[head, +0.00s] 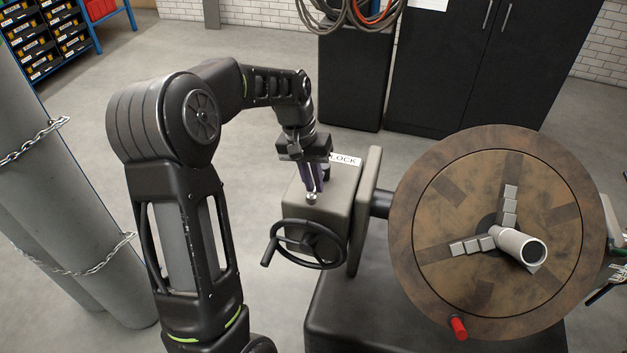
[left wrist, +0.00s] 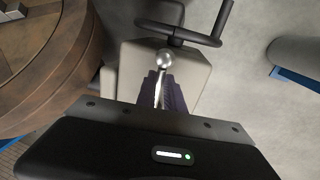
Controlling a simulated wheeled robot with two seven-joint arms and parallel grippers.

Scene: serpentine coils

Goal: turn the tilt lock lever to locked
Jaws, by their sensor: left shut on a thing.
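The tilt lock lever (head: 311,198) stands on top of a grey gearbox housing, beside a white label (head: 345,160) on which "LOCK" can be read. Part of the label is hidden behind my gripper. My left gripper (head: 312,184) comes down from above and is shut on the lever. In the left wrist view the lever's round metal end (left wrist: 164,58) shows just beyond the dark purple fingers (left wrist: 163,92). My right gripper is not clearly in view.
A black handwheel (head: 309,243) with a crank handle sits on the housing's near side. A large round turntable (head: 430,225) with a pipe piece (head: 508,241) and a red knob (head: 458,327) stands to the right. Chained grey cylinders (head: 60,200) stand at the left.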

